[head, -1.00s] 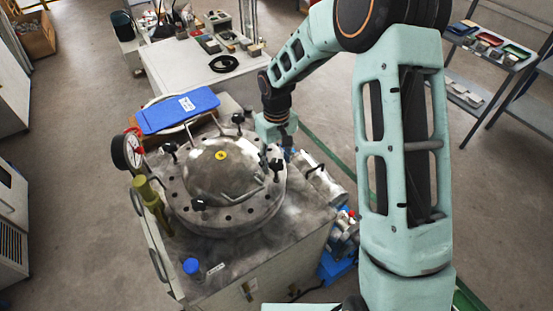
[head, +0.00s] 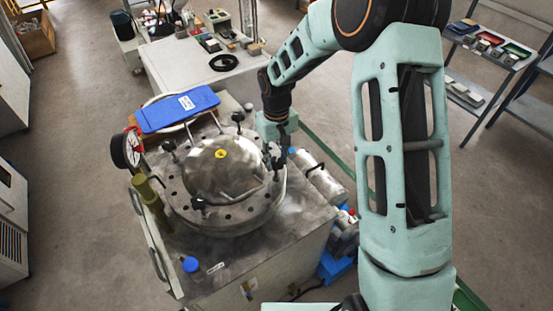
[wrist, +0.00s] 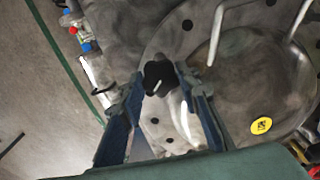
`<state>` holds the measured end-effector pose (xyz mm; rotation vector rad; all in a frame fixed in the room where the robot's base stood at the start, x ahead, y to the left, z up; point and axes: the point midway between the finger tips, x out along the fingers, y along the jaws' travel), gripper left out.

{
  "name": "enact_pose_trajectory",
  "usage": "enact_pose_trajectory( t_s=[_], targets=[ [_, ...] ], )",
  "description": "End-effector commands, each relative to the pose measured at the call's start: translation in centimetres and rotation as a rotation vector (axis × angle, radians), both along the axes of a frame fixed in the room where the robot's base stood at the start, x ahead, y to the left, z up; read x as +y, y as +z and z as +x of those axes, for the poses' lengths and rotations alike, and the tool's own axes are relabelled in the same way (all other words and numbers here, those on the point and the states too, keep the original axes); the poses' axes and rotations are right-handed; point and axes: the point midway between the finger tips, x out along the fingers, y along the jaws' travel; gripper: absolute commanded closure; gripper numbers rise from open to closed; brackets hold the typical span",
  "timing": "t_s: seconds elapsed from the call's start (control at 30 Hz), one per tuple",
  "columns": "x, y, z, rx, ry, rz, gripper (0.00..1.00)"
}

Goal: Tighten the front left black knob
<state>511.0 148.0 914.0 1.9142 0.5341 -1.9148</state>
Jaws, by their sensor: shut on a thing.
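The round metal lid (head: 205,180) carries several black knobs around its rim. One black knob (head: 273,160) is at the right side of the rim in the head view. My gripper (head: 272,152) reaches down onto it from above and partly hides it. In the wrist view the black knob (wrist: 160,77) sits between the two fingertips of my gripper (wrist: 163,82), which are shut on it. Other black knobs are at the front (head: 199,203), the left (head: 169,146) and the back (head: 238,118) of the rim.
A pressure gauge (head: 133,148) and a yellow-green valve (head: 147,188) stand at the lid's left. A blue pad (head: 178,109) lies behind the lid. A blue cap (head: 191,264) is on the bench front. Metal cylinders (head: 322,182) are at the right.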

Motion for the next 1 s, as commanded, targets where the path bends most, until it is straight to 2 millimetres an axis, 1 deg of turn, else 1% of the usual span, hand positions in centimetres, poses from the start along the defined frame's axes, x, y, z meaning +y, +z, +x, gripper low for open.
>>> enact_pose_trajectory(
  t_s=[0.27, 1.0],
  targets=[
    [0.03, -0.27, 0.06, -0.002, -0.184, 0.0, 0.94],
    [0.07, -0.06, 0.04, -0.002, -0.886, 0.001, 0.94]
  ],
)
